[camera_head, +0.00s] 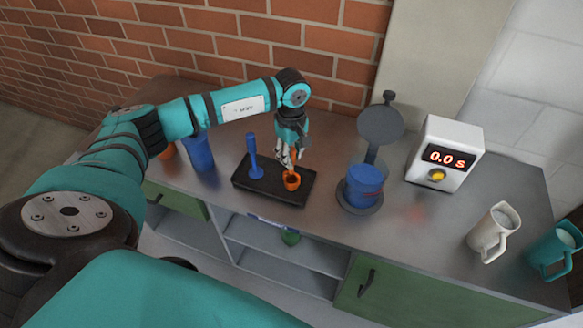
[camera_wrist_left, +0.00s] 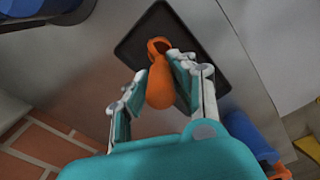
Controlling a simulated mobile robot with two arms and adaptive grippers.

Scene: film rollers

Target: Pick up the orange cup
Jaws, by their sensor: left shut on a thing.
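The orange cup (camera_head: 292,183) is small, with an upright handle, and stands at the right part of a black tray (camera_head: 270,192) on the metal counter. My left gripper (camera_head: 286,160) comes down over it from above. In the left wrist view the fingers (camera_wrist_left: 155,88) are shut around the cup's orange handle (camera_wrist_left: 160,88), with the cup's open rim beyond them over the tray (camera_wrist_left: 213,70). The cup looks to be on the tray or just above it; I cannot tell which. My right gripper is not in view.
A blue long-handled tool (camera_head: 253,160) stands on the tray's left part. A blue container (camera_head: 200,152) is further left. To the right are a blue pot (camera_head: 363,187), a white timer box (camera_head: 447,150) reading 0.0 s, and two mugs (camera_head: 492,235). A brick wall runs behind.

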